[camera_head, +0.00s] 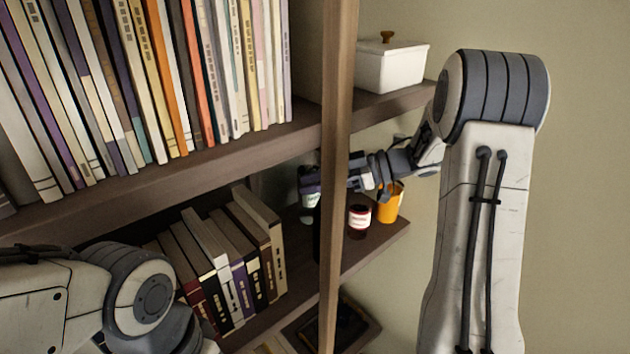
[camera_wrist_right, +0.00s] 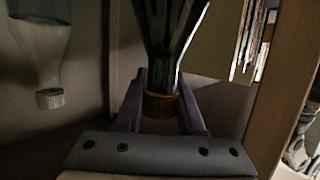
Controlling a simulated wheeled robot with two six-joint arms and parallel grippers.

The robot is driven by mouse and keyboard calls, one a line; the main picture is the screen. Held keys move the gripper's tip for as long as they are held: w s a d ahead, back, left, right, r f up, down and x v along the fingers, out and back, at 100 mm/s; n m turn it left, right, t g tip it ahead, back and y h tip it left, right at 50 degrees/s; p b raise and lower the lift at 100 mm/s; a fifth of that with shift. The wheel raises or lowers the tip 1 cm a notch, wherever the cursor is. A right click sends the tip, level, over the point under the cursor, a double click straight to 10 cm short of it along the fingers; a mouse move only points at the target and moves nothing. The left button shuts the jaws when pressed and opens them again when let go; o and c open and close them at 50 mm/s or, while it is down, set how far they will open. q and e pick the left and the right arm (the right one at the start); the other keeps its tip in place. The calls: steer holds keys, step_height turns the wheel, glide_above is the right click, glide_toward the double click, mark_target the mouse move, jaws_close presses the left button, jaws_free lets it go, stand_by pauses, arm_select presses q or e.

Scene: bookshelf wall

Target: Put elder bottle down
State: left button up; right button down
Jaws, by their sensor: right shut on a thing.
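The elder bottle, dark green glass with a gold-brown band at its neck, shows in the right wrist view (camera_wrist_right: 170,40). My right gripper (camera_wrist_right: 160,102) is shut on its neck, one purple-grey finger on each side of the band. In the head view my right gripper (camera_head: 356,181) reaches in over the lower shelf (camera_head: 375,246), partly behind the wooden upright. The upright hides much of the held bottle there, and I cannot tell whether its base touches the shelf. My left arm shows at the lower left, but its gripper is out of view.
A red jar (camera_head: 359,220) with a pale label and an orange mug (camera_head: 391,204) stand close by on the lower shelf. A clear bottle (camera_wrist_right: 42,50) is beside the held one. The upright (camera_head: 337,120) and a row of books (camera_head: 222,262) bound the space.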

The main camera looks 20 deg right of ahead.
steer(key=c, duration=0.5)
jaws_free()
steer(key=shift+f, duration=0.1)
steer(key=shift+r, duration=0.2)
steer(key=shift+s+d+b, duration=0.15)
steer(key=shift+d+b, duration=0.15)
steer(key=shift+d, duration=0.1)
steer(key=b+v, duration=0.3)
steer(key=v, duration=0.8)
steer(key=shift+d+r+b, duration=0.1)
steer(key=shift+b, duration=0.25)
